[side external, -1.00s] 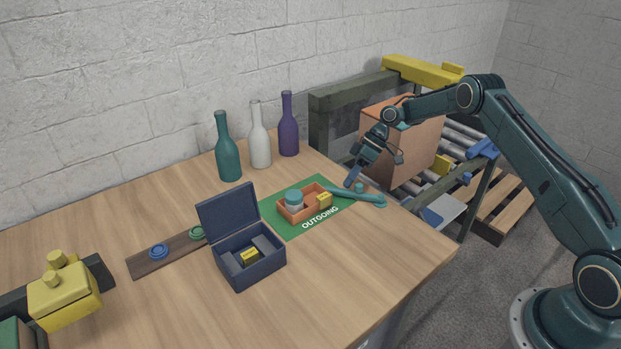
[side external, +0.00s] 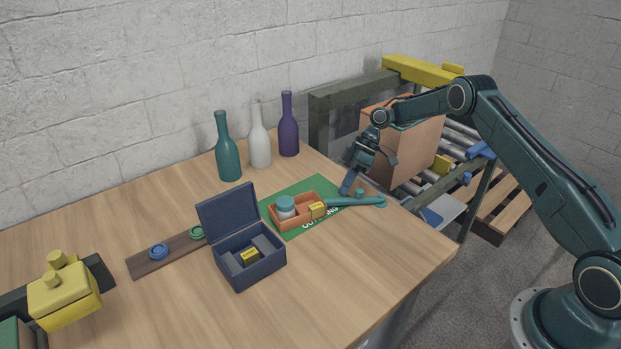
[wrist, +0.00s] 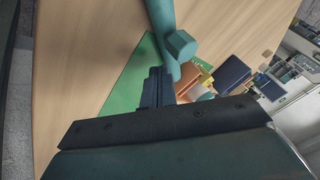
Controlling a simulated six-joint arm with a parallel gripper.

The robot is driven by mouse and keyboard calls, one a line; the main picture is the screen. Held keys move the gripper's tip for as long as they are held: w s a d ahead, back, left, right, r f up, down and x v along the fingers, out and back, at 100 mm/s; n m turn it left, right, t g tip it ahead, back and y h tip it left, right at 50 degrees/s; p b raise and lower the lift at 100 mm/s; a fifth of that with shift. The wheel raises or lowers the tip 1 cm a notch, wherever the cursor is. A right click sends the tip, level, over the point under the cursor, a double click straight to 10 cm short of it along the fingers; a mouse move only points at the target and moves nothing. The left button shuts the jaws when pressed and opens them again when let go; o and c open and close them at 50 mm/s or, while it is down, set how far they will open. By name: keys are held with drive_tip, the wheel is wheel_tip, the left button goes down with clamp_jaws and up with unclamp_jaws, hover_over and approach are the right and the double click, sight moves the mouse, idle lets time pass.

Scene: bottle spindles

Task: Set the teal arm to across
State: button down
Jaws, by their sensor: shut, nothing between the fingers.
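The teal arm (side external: 358,201) lies low over the table near its right edge, with its round pivot end at the right and its other end at the orange tray. In the wrist view the teal arm (wrist: 160,30) comes down from the top, with a knob (wrist: 181,45) standing on it. My gripper (side external: 347,190) is shut and empty, its tips low beside the arm on the far side. In the wrist view my fingertips (wrist: 157,75) sit right next to the arm; I cannot tell whether they touch it. The orange tray (side external: 284,228) holds a teal-lidded jar and a yellow block.
The green OUTGOING mat (side external: 322,188) lies under the tray. An open navy box (side external: 245,262) stands in front. Teal, white and purple bottles (side external: 288,130) stand at the back. A roller conveyor with a large orange box (side external: 390,150) is beyond the table. The table's front middle is clear.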

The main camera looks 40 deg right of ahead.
drive_tip(key=shift+s+a+n, duration=0.2)
drive_tip(key=shift+a+n, duration=0.05)
drive_tip(key=shift+n, duration=0.15)
drive_tip(key=shift+s+a, duration=0.5)
drive_tip(key=shift+a, duration=0.05)
drive_tip(key=shift+s+a+n+g, duration=0.3)
drive_tip(key=shift+s+n+g, duration=0.2)
drive_tip(key=shift+n, duration=0.15)
drive_tip(key=shift+s+a+n+g, duration=0.35)
drive_tip(key=shift+n+g, duration=0.15)
drive_tip(key=shift+n, duration=0.15)
drive_tip(key=shift+s+a+n+g+h, duration=0.25)
drive_tip(key=shift+s+n+g+h, duration=0.3)
drive_tip(key=shift+s+n, duration=0.35)
drive_tip(key=shift+w, duration=0.1)
